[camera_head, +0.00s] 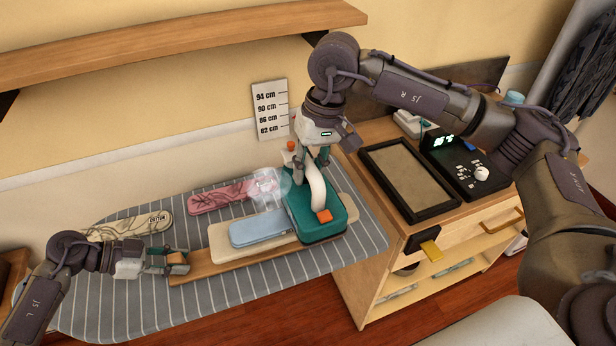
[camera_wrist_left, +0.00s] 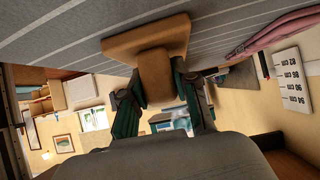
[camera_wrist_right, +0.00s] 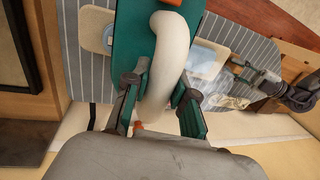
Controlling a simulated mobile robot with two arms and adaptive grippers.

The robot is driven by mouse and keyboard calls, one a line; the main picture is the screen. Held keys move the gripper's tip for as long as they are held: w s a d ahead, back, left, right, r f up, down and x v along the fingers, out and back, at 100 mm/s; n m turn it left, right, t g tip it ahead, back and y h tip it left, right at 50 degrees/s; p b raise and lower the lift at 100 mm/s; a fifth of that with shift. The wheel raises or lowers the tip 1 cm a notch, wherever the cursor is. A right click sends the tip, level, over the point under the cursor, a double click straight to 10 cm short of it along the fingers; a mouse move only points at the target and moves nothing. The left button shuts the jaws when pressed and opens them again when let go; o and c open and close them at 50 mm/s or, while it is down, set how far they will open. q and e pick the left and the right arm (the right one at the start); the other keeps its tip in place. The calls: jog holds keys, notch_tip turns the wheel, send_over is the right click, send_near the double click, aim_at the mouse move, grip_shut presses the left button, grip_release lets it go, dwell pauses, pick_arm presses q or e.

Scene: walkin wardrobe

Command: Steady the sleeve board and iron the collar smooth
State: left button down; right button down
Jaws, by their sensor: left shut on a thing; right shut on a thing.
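The sleeve board (camera_head: 205,270) has a wooden base and a cream padded top; it lies on the striped ironing board (camera_head: 110,310). A light blue cloth piece, apparently the collar (camera_head: 258,229), lies flat on the padding. My left gripper (camera_head: 172,262) is shut on the sleeve board's wooden end, also visible in the left wrist view (camera_wrist_left: 155,75). The teal iron (camera_head: 311,223) is over the padding's right part, beside the blue piece; whether it touches is unclear. My right gripper (camera_head: 316,160) is shut on its white handle (camera_wrist_right: 172,58). The iron's underside is hidden.
A pink patterned piece (camera_head: 218,196) and a cream piece marked "COTTON" (camera_head: 130,228) lie behind the sleeve board. White steam (camera_head: 269,186) hangs left of the iron. A wooden cabinet (camera_head: 375,262) with a black-framed tray (camera_head: 408,180) stands right. A shelf (camera_head: 180,40) runs above.

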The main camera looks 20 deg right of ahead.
jog(key=shift+r, duration=2.35)
pick_arm(q)
jog(key=c, duration=0.8)
grip_release()
